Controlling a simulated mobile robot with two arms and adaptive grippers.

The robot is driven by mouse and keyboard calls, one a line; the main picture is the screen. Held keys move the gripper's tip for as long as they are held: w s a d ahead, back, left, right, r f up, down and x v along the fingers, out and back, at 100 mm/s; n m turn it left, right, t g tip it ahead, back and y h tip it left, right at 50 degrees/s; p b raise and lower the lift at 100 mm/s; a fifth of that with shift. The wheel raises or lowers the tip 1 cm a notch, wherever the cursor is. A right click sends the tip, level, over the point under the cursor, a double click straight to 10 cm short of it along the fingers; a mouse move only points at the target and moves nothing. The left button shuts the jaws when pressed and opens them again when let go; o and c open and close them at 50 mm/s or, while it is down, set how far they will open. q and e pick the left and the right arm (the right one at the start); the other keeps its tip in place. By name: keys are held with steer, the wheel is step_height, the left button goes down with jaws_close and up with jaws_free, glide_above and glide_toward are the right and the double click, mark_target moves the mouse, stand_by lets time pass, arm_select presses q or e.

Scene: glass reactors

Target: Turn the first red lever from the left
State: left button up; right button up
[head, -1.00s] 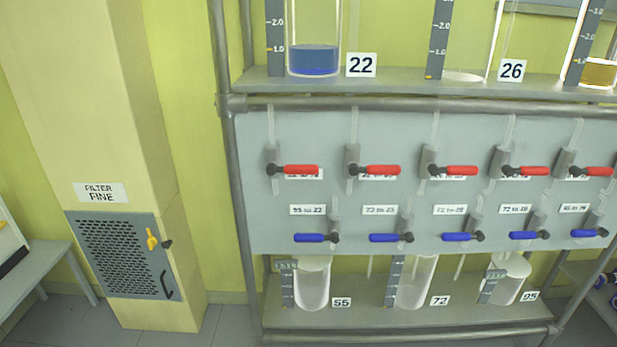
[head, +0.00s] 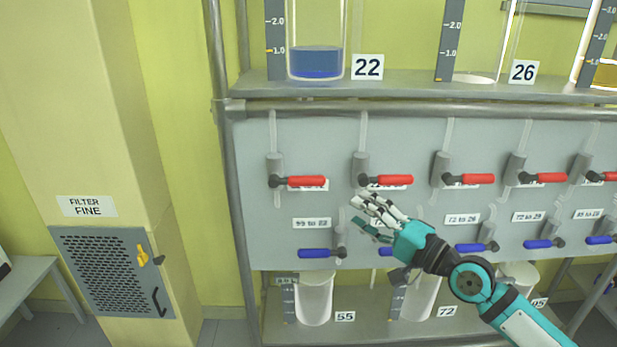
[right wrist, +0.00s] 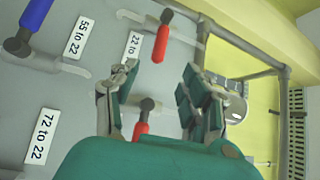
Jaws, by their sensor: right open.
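The first red lever from the left (head: 306,181) is horizontal on the grey panel, its handle pointing right from a black pivot. It also shows in the right wrist view (right wrist: 161,37), beyond the fingertips. My right gripper (head: 357,211) is open and empty, below and right of that lever and apart from it. The gripper also shows in the right wrist view (right wrist: 160,75), its fingers spread. The second red lever (head: 394,180) is just above the gripper; part of it shows between the fingers in the right wrist view (right wrist: 141,125). My left gripper is not in view.
More red levers (head: 470,179) continue right. Blue levers (head: 316,253) form a lower row; my right arm hides part of it. A shelf edge (head: 420,88) and rail run above the panel. A metal post (head: 222,170) stands left.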

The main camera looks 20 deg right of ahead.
mark_target(314, 185)
steer(key=p+x, duration=0.3)
steer(key=x, duration=1.2)
steer(key=shift+c, duration=0.3)
jaws_close()
